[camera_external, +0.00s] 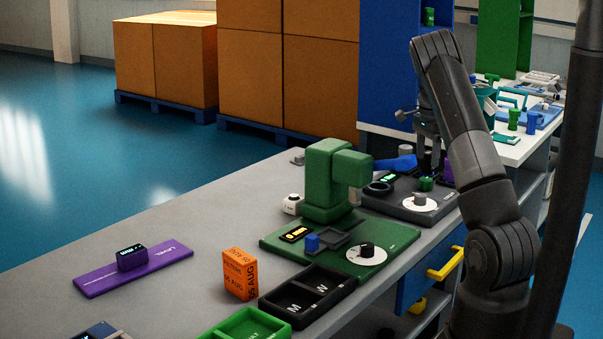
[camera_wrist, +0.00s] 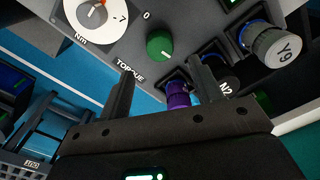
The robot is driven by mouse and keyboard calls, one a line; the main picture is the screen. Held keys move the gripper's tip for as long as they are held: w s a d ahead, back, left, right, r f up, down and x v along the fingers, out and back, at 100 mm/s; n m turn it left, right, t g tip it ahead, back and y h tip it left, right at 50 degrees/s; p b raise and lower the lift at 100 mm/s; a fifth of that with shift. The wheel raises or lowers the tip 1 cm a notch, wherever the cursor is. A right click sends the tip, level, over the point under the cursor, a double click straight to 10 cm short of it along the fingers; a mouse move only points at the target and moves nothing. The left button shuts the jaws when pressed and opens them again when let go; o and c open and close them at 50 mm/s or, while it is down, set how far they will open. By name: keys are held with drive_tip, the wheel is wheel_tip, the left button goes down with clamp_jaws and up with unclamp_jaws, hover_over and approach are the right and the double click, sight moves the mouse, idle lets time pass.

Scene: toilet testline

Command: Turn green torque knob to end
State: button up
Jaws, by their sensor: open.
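The green torque knob (camera_wrist: 160,45) sits on a grey panel above the printed word TORQUE in the wrist view. It also shows as a small green knob (camera_external: 426,184) on the dark grey tester in the external view. My gripper (camera_wrist: 161,68) is open, with one finger on each side below the knob in the picture. In the external view my gripper (camera_external: 431,162) points down just above the knob.
A green press-like station (camera_external: 328,180) stands left of the tester. A black tray (camera_external: 308,295) and an orange box (camera_external: 239,273) are nearer the camera.

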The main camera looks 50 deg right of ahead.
drive_tip(key=shift+r, duration=2.05)
drive_tip(key=a+r+n+t, duration=0.1)
drive_tip(key=a+r+n, duration=0.35)
drive_tip(key=a, duration=0.55)
drive_tip(key=a+r+n+t, duration=0.1)
drive_tip(key=a+r+n, duration=0.3)
drive_tip(key=a, duration=0.6)
drive_tip(key=a+r+n+t, duration=0.1)
drive_tip(key=a+r+n, duration=0.2)
drive_tip(key=a+r, duration=0.5)
drive_tip(key=s+a+f+n+t, duration=0.1)
drive_tip(key=s+a+n, duration=0.5)
drive_tip(key=a, duration=0.5)
drive_tip(key=s+a+f+n+t, duration=0.1)
drive_tip(key=s+a+f+n, duration=0.1)
drive_tip(key=s+a+n, duration=0.4)
drive_tip(key=s+a, duration=0.5)
drive_tip(key=a, duration=0.1)
drive_tip(key=shift+a+f+t, duration=0.2)
drive_tip(key=shift+a+t, duration=0.05)
drive_tip(key=shift+t, duration=0.05)
